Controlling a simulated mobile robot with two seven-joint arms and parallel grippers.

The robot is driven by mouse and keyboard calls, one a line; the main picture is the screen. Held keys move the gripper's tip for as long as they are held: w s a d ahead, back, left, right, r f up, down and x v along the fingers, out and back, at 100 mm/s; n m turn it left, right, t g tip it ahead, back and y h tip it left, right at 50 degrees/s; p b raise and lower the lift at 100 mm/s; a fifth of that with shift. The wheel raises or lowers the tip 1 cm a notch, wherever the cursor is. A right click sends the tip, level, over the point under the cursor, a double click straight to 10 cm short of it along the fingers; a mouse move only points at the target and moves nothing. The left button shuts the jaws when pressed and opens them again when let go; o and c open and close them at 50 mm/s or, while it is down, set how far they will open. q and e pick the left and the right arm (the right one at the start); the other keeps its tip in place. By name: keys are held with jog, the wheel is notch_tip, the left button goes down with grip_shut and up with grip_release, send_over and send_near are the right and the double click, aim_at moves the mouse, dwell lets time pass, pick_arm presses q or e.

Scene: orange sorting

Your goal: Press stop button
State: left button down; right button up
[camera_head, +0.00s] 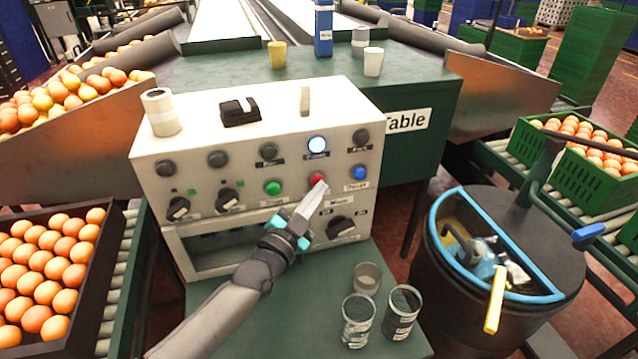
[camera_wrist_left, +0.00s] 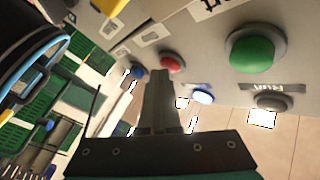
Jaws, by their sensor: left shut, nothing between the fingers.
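The control box (camera_head: 170,230) is a light panel on the green table. Its red button (camera_head: 317,179) sits in the lower row, between a green button (camera_head: 272,188) and a blue button (camera_head: 358,173). I take the red one as the stop button; its label is not readable. My left gripper (camera_head: 321,188) is shut and empty, with its fingertips at the lower edge of the red button in the head view. In the left wrist view the fingertips (camera_wrist_left: 158,73) lie just beside the red button (camera_wrist_left: 172,63). I cannot tell whether they touch it. My right gripper is not in view.
A lit white button (camera_head: 317,147) is above the red one, and a dark knob (camera_head: 341,228) below. Three cups, one of them (camera_head: 401,312) at the right, stand in front of the box. A black bin (camera_head: 470,318) is at the right. Orange crates (camera_head: 50,270) flank the table.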

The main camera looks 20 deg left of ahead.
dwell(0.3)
pick_arm(q)
jog(key=shift+s+d+p, duration=0.55)
jog(key=shift+s+p, duration=0.2)
jog(key=shift+s, duration=0.05)
jog(key=s+d+p, duration=0.2)
jog(key=s+p, duration=0.1)
jog(key=s, duration=0.1)
jog(key=shift+s+d, duration=0.1)
jog(key=shift+d, duration=0.3)
dwell(0.5)
